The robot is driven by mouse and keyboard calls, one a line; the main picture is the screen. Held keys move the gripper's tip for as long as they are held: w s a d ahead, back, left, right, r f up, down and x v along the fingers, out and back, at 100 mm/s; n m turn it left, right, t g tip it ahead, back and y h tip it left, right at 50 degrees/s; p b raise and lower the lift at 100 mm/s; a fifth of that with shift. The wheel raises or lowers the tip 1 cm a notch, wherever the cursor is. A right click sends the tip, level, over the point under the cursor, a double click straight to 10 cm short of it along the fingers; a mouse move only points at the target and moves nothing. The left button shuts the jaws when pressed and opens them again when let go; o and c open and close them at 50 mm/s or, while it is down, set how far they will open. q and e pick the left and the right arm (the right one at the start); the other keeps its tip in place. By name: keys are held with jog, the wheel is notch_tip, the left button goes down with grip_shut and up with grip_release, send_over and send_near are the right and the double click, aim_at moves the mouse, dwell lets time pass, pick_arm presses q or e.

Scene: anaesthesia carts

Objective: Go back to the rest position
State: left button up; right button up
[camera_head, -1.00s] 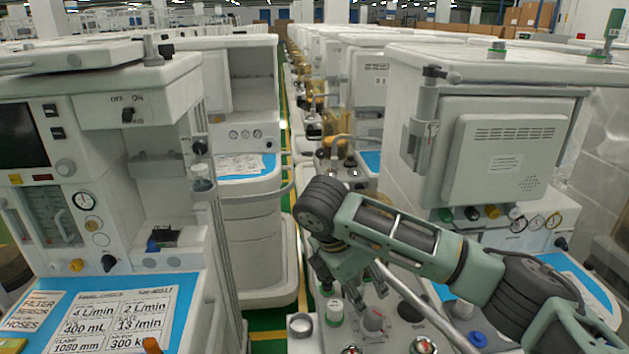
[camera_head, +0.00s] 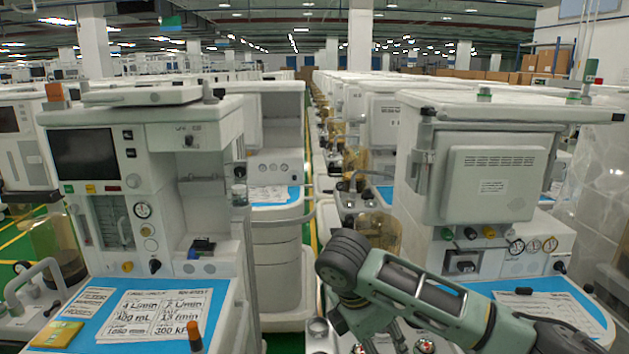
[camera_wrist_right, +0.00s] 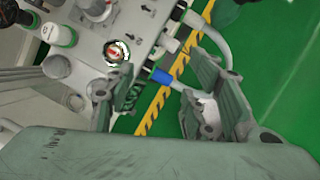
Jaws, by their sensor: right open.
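My right arm (camera_head: 432,300) reaches in from the right in the head view, over the cart panel in the middle. Its wrist end is bent downward, and the gripper there is mostly hidden or cut off by the lower edge. In the right wrist view my right gripper (camera_wrist_right: 160,88) is open, with its two fingers apart. Between and beyond them show a panel edge, a hose with a blue fitting (camera_wrist_right: 160,76) and the green floor. Nothing is held between the fingers. My left gripper is not in view.
A cart (camera_head: 195,140) with a screen and blue worktop (camera_head: 215,296) stands at the left. Another cart (camera_head: 490,180) with a grey rear box stands at the right. A panel with knobs (camera_wrist_right: 62,36) lies close to the right gripper. A narrow green aisle separates the cart rows.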

jog(key=s+a+f+m+y, duration=0.6)
jog(key=s+a+f, duration=0.4)
jog(key=s+f, duration=0.35)
jog(key=s+d+f+m+t+h, duration=0.1)
jog(key=s+d+f+m, duration=0.2)
jog(key=s+d+m, duration=0.55)
jog(key=s+d+f+m+t+h, duration=0.1)
jog(key=s+d+f+m, duration=0.2)
jog(key=s+d+m, duration=0.55)
notch_tip(320, 180, down, 25)
jog(key=d+n+g, duration=0.1)
jog(key=n+g, duration=0.1)
jog(key=s+d+f+g, duration=0.1)
jog(key=s+d+f, duration=0.2)
jog(key=s+f, duration=1.4)
jog(key=shift+s+d+f, duration=0.15)
jog(key=shift+d, duration=0.05)
jog(key=shift+c, duration=0.5)
